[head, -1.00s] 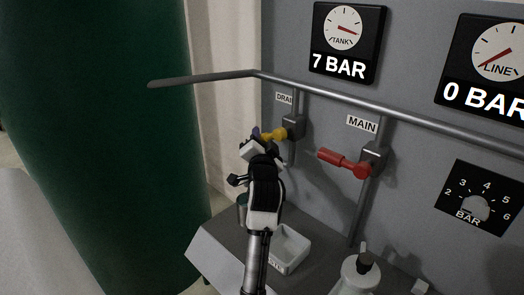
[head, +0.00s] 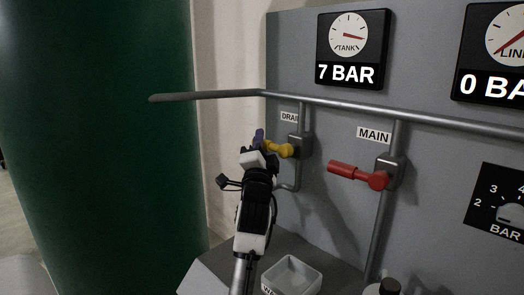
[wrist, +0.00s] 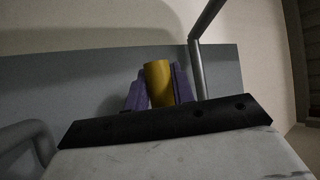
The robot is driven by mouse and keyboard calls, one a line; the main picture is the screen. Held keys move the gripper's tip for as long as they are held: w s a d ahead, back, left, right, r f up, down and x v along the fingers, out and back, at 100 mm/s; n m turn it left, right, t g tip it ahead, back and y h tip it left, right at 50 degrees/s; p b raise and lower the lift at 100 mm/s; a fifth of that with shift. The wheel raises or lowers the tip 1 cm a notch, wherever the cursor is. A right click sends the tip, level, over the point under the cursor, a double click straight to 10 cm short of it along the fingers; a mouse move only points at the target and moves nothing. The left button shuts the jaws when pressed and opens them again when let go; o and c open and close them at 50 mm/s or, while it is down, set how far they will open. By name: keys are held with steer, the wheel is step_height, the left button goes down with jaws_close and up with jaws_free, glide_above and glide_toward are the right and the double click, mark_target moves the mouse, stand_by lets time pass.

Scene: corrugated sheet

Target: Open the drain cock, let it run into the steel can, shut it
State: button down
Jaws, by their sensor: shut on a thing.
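The drain cock's yellow handle (head: 284,151) sticks out left from its grey valve body (head: 300,146), under a partly hidden label reading "DRAI". My gripper (head: 262,143) is shut on the handle's outer end. In the wrist view the yellow handle (wrist: 158,82) stands between my purple fingers (wrist: 157,92), which touch it on both sides. A thin drain pipe (head: 297,178) runs down from the valve and bends left behind my arm. The steel can is not visible now; my arm covers the area below the pipe. I cannot see any flow.
The red MAIN handle (head: 355,174) juts left, close to the right of the drain cock. A pale open tray (head: 292,277) and a dark-capped bottle (head: 389,288) stand below. The tank gauge (head: 350,45) reads 7 BAR. A large green tank (head: 95,150) fills the left.

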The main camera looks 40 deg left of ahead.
steer(key=c, duration=1.2)
jaws_free()
steer(key=shift+f, duration=0.1)
steer(key=b+v, duration=0.4)
steer(key=v, duration=0.9)
steer(key=shift+s+d+f, duration=0.15)
steer(key=shift+s+d, duration=0.05)
steer(key=shift+s, duration=0.1)
